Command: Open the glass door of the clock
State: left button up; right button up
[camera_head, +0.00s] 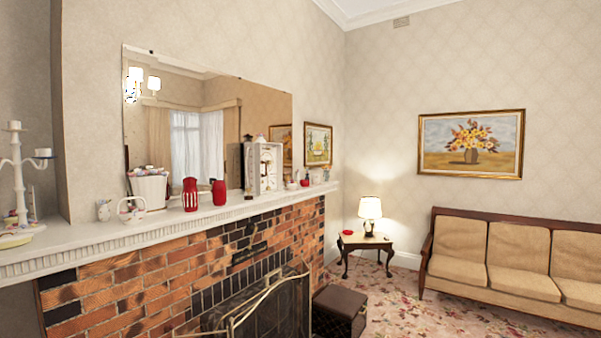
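The clock (267,168) stands upright on the right part of the white mantel shelf, in front of the mirror. Neither of my grippers is in view, and nothing of mine touches the clock.
The mantel shelf (160,224) also carries two red vases (190,194) (219,192), a white basket (131,210) and a white candelabra (18,180). Below are the brick fireplace and a fire screen (270,308). A dark box (340,308) stands on the floor right of it.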

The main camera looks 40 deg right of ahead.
aim_at(258, 160)
jog(key=z, duration=1.1)
jog(key=i+l+u, duration=0.25)
jog(key=i+l, duration=1.1)
